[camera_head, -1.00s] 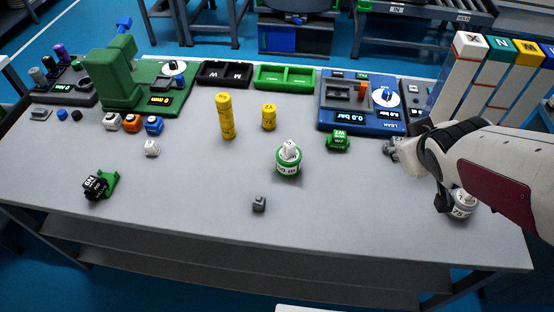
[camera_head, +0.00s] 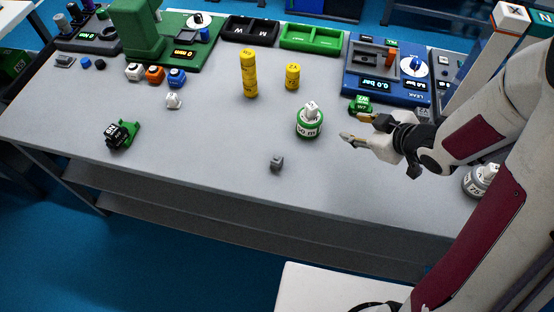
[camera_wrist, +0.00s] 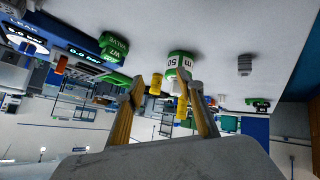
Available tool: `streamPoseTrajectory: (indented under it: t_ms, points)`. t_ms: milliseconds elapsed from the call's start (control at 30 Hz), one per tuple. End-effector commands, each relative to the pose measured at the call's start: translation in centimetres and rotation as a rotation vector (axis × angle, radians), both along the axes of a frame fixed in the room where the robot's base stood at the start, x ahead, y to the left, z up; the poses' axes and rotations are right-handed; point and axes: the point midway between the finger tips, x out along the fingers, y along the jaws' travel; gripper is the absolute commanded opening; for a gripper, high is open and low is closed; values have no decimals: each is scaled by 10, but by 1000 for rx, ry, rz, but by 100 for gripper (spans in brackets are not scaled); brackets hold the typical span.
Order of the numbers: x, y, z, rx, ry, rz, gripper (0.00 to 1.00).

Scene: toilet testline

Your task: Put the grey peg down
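A small grey block (camera_head: 277,162), seemingly the grey peg, stands alone on the front middle of the grey table (camera_head: 215,150). It also shows in the wrist view (camera_wrist: 245,64), at upper right, apart from my fingers. Another grey cylinder (camera_head: 62,23) stands in the far left station; I cannot tell for sure which one is the peg. My gripper (camera_head: 355,128) is open, pointing left over the table, right of the white-and-green bottle (camera_head: 310,122). In the wrist view, its two fingers (camera_wrist: 163,85) are spread with nothing held; the bottle shows beyond them.
A green W7 block (camera_head: 360,104) is just behind my gripper. Yellow cylinders (camera_head: 249,74) stand behind the bottle. A black-and-green part (camera_head: 121,134) lies at left. Another bottle (camera_head: 480,181) stands at right by my arm. The table around the grey block is clear.

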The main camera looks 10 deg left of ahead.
Motion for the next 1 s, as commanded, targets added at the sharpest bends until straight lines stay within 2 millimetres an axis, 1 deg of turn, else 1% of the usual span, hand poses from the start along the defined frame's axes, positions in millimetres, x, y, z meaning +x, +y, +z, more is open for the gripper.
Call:
streamPoseTrajectory:
  t_ms: [33,100,300,467,600,700,800,1000]
  points:
    - [-5,8,-9,22,11,32,38]
    - [-11,20,-17,59,21,78,38]
    - [-36,52,-36,176,51,204,38]
    - [-60,76,-45,286,83,293,38]
    - [-81,92,-48,383,110,358,38]
    - [-92,100,-48,437,125,392,38]
    - [-100,105,-47,475,133,411,38]
    - [-105,108,-46,498,139,424,38]
